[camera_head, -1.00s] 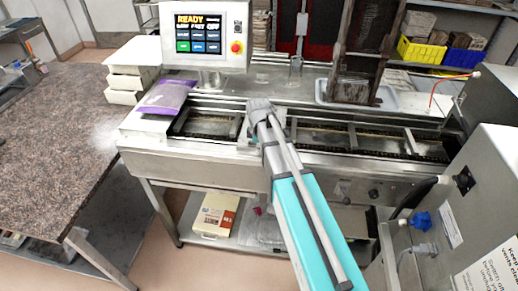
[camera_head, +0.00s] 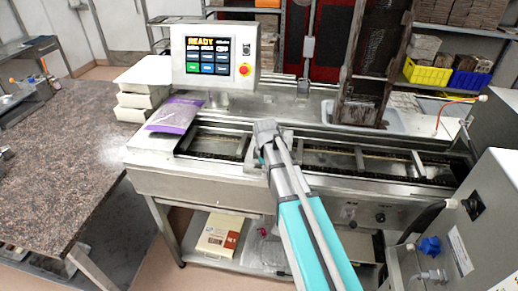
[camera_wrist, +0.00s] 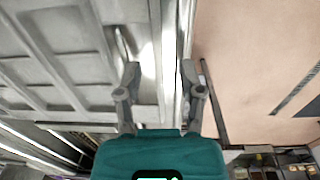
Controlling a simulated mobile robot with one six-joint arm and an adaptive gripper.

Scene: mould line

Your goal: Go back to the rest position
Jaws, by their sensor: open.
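My gripper (camera_wrist: 160,70) is in the wrist view, with its two grey fingers apart and nothing between them. Beyond the fingers are a pale metal edge and a grey panel with recessed rectangles (camera_wrist: 50,50) on the left; bare pinkish floor lies on the right. In the head view my teal and grey arm reaches up from the bottom over the front of the steel mould line (camera_head: 200,190). The gripper's fingers cannot be made out there.
A control panel (camera_head: 208,56) reading READY stands at the line's back left. A purple-and-clear bag (camera_head: 175,115) and stacked white boxes (camera_head: 140,92) lie beside it. A granite-topped table (camera_head: 60,130) is at left. A grey machine cabinet (camera_head: 490,215) is close at right.

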